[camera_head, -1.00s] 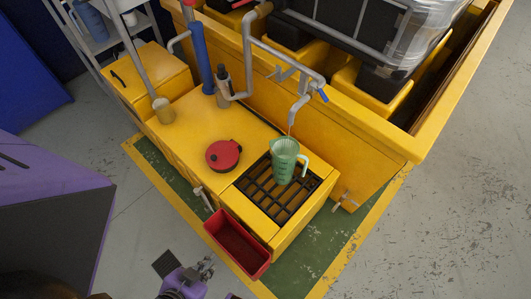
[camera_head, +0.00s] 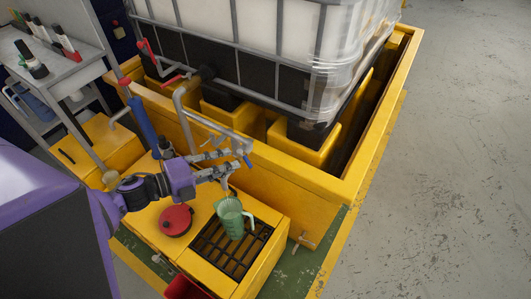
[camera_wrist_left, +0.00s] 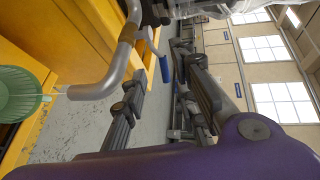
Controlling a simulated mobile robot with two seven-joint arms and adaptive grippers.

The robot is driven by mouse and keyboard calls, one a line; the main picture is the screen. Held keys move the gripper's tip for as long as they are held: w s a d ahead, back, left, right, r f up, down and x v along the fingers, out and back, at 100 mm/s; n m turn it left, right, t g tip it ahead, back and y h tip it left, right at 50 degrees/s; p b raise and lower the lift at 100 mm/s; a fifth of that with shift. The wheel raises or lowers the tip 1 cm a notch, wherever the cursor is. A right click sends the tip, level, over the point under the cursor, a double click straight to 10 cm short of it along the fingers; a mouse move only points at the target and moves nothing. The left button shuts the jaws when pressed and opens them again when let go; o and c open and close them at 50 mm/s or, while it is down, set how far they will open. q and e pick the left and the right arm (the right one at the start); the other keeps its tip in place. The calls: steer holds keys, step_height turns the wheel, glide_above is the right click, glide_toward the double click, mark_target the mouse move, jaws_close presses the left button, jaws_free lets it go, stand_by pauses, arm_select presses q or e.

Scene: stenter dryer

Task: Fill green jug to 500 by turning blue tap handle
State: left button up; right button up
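The green jug (camera_head: 231,218) stands upright on the black grate, under the grey tap pipe. It also shows at the left of the left wrist view (camera_wrist_left: 17,95). I cannot read its level. A thin pale line runs between the pipe mouth and the jug. The blue tap handle (camera_head: 248,161) is at the pipe's end; in the left wrist view (camera_wrist_left: 164,69) it lies between my fingertips. My left gripper (camera_head: 236,157) reaches in from the left, its fingers apart around the handle, with gaps on both sides. My right gripper is not in view.
A red lid (camera_head: 176,220) lies on the yellow box left of the black grate (camera_head: 215,256). A large caged tank (camera_head: 260,60) is behind. A red bin (camera_head: 185,289) is at the bottom edge. Floor at right is clear.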

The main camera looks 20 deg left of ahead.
mark_target(247, 160)
arm_select(q)
steer(key=shift+m, duration=0.3)
steer(key=shift+s+d+p+x, duration=0.1)
steer(key=shift+d+p+x, duration=0.1)
steer(key=shift+x, duration=0.9)
steer(key=shift+s+d+p+x, duration=0.1)
steer(key=shift+s+d+x, duration=0.05)
steer(key=shift+x, duration=0.95)
steer(key=shift+s+d+p+x, duration=0.1)
steer(key=shift+d+x, duration=0.1)
steer(key=shift+x, duration=0.9)
steer(key=shift+c, duration=0.4)
jaws_close()
steer(key=shift+s, duration=0.1)
